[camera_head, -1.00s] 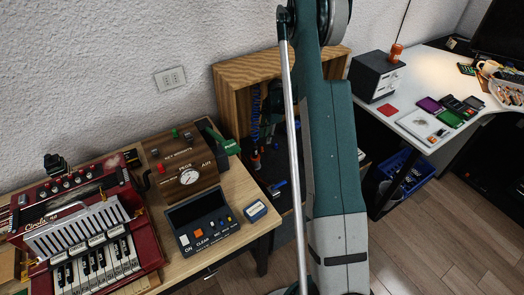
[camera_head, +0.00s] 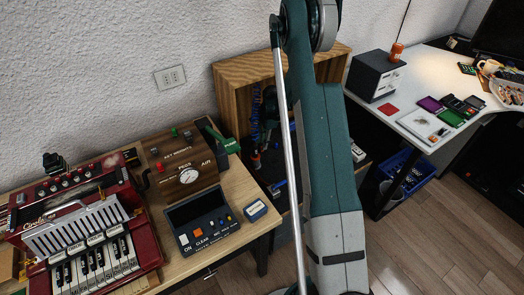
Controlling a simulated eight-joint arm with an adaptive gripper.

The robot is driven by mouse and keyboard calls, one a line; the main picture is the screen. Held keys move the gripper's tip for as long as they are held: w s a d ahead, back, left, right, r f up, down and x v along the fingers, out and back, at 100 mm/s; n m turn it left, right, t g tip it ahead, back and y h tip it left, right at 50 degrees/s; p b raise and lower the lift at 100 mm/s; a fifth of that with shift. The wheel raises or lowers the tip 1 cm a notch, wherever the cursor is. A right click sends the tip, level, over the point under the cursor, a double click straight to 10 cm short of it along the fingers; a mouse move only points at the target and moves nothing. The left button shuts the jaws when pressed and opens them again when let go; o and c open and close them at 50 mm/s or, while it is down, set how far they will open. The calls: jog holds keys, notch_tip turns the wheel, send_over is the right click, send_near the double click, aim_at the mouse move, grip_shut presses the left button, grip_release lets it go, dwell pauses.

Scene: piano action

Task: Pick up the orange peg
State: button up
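No thing in the head view can be clearly told as the orange peg.
Behind my arm is an open wooden crate (camera_head: 236,82) with tools. The dark grey box (camera_head: 375,76) stands on the white desk (camera_head: 420,95). A blue bin (camera_head: 412,175) is below.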

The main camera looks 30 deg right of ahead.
jog(key=shift+a+f, duration=0.15)
jog(key=shift+f, duration=0.9)
jog(key=c, duration=0.7)
